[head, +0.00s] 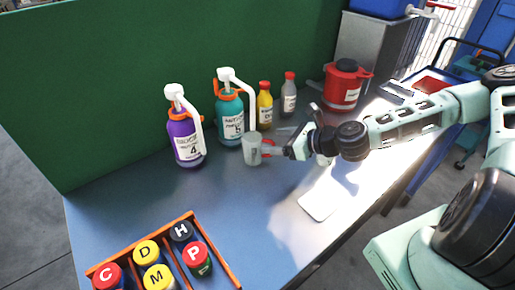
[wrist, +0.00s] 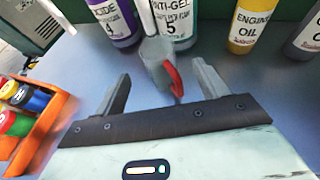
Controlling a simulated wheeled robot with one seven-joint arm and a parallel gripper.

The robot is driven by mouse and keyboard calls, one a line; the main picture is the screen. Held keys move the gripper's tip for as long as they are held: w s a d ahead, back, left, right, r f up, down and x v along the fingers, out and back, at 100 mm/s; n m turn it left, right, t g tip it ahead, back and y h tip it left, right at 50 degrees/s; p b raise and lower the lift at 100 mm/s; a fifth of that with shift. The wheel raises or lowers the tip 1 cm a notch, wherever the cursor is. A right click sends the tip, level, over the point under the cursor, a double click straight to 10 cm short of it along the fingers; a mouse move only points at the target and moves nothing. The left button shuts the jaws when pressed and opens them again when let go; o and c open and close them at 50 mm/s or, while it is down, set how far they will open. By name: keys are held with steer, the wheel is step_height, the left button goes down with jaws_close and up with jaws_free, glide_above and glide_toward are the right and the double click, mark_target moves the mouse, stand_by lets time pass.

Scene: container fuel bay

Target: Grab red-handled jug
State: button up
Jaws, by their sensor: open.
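The red-handled jug (head: 252,148) is a small grey cup standing on the blue-grey bench in front of the teal bottle. Its red handle faces my gripper in the head view. In the wrist view the jug (wrist: 156,60) is ahead of the fingers, with the red handle (wrist: 174,78) toward me. My gripper (head: 283,149) reaches in from the right, close to the handle. In the wrist view my gripper (wrist: 160,92) is open, one finger on each side of the handle's line, with nothing held. I cannot tell whether a finger touches the handle.
A purple pump bottle (head: 186,135) and a teal pump bottle (head: 229,118) stand behind the jug. A yellow bottle (head: 265,106), grey bottle (head: 289,95) and red container (head: 342,88) stand further back. An orange-edged crate (head: 222,258) of lettered caps is at front left.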

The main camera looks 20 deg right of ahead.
mark_target(261, 140)
steer(key=x, duration=0.2)
steer(key=shift+w+a+f, duration=0.2)
steer(key=shift+w+a, duration=0.05)
steer(key=p+x, duration=0.2)
steer(key=x, duration=0.2)
steer(key=shift+a+r+p, duration=0.1)
steer(key=shift+r+p, duration=0.05)
steer(key=shift+p, duration=0.25)
steer(key=shift+w+a+f, duration=0.35)
steer(key=shift+f, duration=0.05)
steer(key=c, duration=1.1)
steer(key=shift+c, duration=0.4)
steer(key=shift+r, duration=0.15)
